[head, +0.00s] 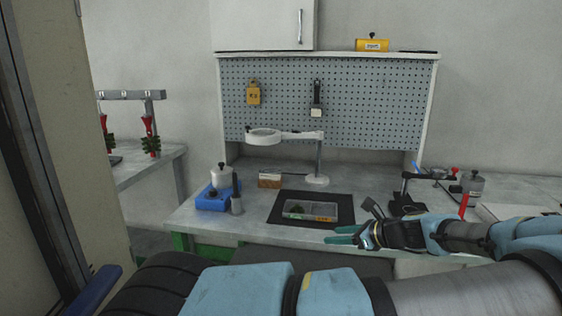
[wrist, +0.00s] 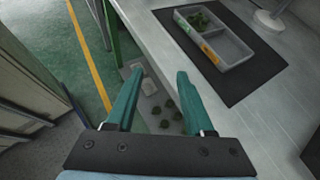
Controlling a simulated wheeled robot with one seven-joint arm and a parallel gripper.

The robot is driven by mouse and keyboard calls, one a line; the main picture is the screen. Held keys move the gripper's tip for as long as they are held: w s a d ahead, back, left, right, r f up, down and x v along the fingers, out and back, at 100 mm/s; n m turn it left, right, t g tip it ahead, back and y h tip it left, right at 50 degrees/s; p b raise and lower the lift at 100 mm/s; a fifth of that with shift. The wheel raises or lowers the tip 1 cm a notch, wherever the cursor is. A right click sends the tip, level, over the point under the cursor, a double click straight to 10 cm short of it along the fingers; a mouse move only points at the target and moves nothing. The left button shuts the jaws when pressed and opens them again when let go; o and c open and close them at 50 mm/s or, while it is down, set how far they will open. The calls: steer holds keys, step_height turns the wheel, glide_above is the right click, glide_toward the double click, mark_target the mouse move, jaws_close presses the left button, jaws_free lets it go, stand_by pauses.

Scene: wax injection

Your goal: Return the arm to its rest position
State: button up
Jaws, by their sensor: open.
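My gripper (head: 343,236) is at the front edge of the workbench in the head view, its green fingers pointing left. In the wrist view my gripper (wrist: 155,95) is open, with its two green fingers apart and nothing between them. My arm reaches in from the right side of the head view. The grey tray (head: 293,211) lies on a black mat beyond the gripper, apart from it. The tray also shows in the wrist view (wrist: 232,51), with dark green pieces in one compartment.
The black mat (head: 340,202) lies on the workbench (head: 190,222). A blue device (head: 213,199) stands at the left, a ring-shaped magnifier (head: 263,137) behind. A black stand (head: 407,204) and a red-handled tool are near my arm. Several dark pieces (wrist: 170,108) lie low beyond the fingers.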

steer(key=s+a+f+n+g+h, duration=0.1)
steer(key=s+a+f+n+g, duration=0.15)
steer(key=a+n+g, duration=0.35)
steer(key=s+a+f+n+g+h, duration=0.1)
steer(key=s+a+n+g, duration=0.15)
steer(key=a+n, duration=0.4)
steer(key=s+a+r+n+h, duration=0.3)
steer(key=s+a+r+n, duration=0.1)
steer(key=a+r+n, duration=0.1)
steer(key=s+a+r+n+t+h, duration=0.1)
steer(key=s+a+r+n+h, duration=0.2)
steer(key=r+n, duration=0.4)
step_height(320, 180, up, 2)
steer(key=shift+s+a+r+h, duration=0.25)
steer(key=shift+s+a, duration=0.3)
steer(key=shift+a, duration=0.4)
steer(key=shift+n, duration=0.25)
